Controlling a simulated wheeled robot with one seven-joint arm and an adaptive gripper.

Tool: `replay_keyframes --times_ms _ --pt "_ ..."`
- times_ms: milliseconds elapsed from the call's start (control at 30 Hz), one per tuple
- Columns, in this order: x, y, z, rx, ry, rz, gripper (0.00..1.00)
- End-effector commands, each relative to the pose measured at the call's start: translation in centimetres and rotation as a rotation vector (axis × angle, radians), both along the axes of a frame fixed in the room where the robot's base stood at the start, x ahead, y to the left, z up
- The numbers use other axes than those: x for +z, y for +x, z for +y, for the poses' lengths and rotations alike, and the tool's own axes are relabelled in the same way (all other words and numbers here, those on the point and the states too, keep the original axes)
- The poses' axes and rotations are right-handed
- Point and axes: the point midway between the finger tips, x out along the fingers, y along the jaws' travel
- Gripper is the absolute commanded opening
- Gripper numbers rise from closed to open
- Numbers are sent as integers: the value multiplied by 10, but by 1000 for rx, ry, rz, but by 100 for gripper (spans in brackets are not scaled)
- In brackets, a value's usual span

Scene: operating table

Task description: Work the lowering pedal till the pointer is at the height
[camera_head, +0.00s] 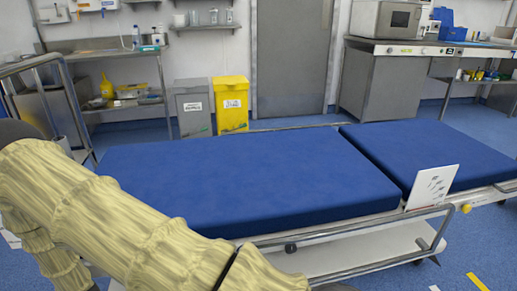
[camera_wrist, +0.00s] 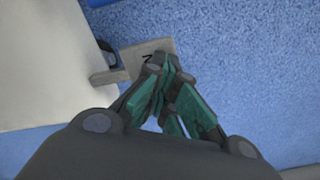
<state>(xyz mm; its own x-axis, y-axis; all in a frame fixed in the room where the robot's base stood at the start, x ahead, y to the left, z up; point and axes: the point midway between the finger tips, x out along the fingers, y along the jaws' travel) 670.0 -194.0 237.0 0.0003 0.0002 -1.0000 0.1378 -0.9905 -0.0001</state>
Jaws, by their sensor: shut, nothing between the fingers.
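The operating table (camera_head: 260,180) has a blue two-part mattress and spans the head view. A white card with small dark marks (camera_head: 432,187) stands at its near right side; a pointer cannot be made out. In the wrist view a light grey pedal plate (camera_wrist: 136,55) with a dark character sits on a short arm beside the pale base (camera_wrist: 50,70). I cannot tell whether it is the lowering pedal. My gripper (camera_wrist: 165,72), with green finger pads, is shut and empty. Its tips overlap the plate's lower right part; contact cannot be told. The head view does not show the gripper.
A metal side rail (camera_head: 340,230) runs along the table's near edge, with a yellow knob (camera_head: 466,208) at the right. A metal trolley frame (camera_head: 70,95) stands at the left. Blue floor (camera_wrist: 250,70) is clear to the right of the pedal.

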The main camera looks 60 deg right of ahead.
Motion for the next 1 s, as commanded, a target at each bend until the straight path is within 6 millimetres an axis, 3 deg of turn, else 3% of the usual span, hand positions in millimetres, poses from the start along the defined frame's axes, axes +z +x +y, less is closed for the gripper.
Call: replay_keyframes --times_ms 200,633,1000 --pt "22 -1 0 0 1 2 0" --pt "25 0 0 1 0 0 0" --pt "53 0 0 0 0 0 0"
